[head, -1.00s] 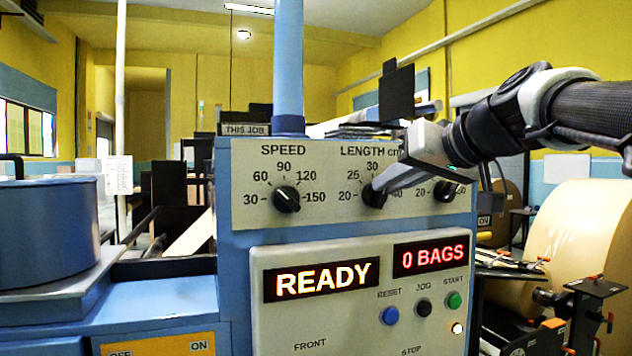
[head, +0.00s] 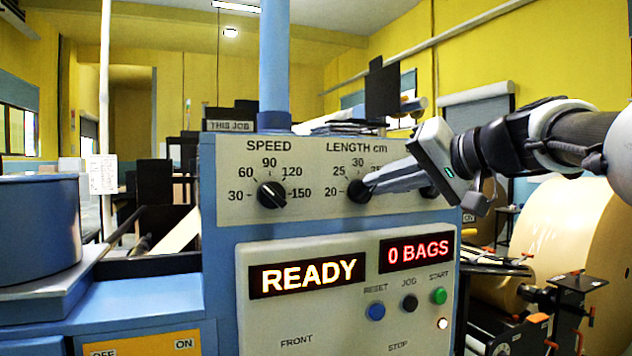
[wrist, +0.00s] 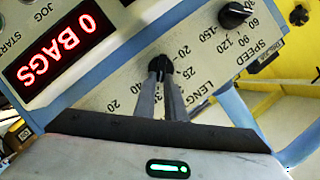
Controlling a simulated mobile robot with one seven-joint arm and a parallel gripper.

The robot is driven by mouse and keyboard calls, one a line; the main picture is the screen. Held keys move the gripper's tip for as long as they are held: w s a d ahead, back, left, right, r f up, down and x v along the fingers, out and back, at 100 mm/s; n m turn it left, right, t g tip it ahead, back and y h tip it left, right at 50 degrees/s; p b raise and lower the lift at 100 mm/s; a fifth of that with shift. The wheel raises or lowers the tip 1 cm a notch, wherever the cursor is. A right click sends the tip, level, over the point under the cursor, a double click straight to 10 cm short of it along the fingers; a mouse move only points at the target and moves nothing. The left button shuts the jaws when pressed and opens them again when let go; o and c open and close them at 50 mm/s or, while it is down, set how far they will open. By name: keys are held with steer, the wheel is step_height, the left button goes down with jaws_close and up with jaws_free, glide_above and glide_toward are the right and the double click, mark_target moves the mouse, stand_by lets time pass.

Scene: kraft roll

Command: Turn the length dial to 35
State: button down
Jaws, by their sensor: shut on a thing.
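The length dial (head: 358,190) is a black knob on the grey upper panel, with a scale around it; 20, 25 and 30 are readable in the head view. My gripper (head: 368,187) reaches in from the right, its two grey fingers shut on this dial. The fingers cover the right part of the scale, and I cannot tell where the pointer stands. In the wrist view the length dial (wrist: 160,66) sits between the fingertips, with the panel lettering upside down.
The speed dial (head: 271,195) is left of the length dial. Another dial (head: 430,187) is mostly hidden behind my gripper. Below, a display (head: 307,276) reads READY, another (head: 417,254) reads 0 BAGS. A large kraft roll (head: 560,225) stands at right.

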steer(key=shift+f, duration=0.1)
steer(key=c, duration=1.8)
jaws_free()
steer(key=shift+s, duration=0.1)
steer(key=p+v, duration=0.2)
steer(key=v, duration=1.5)
steer(key=shift+s+d, duration=0.1)
steer(key=shift+d, duration=0.05)
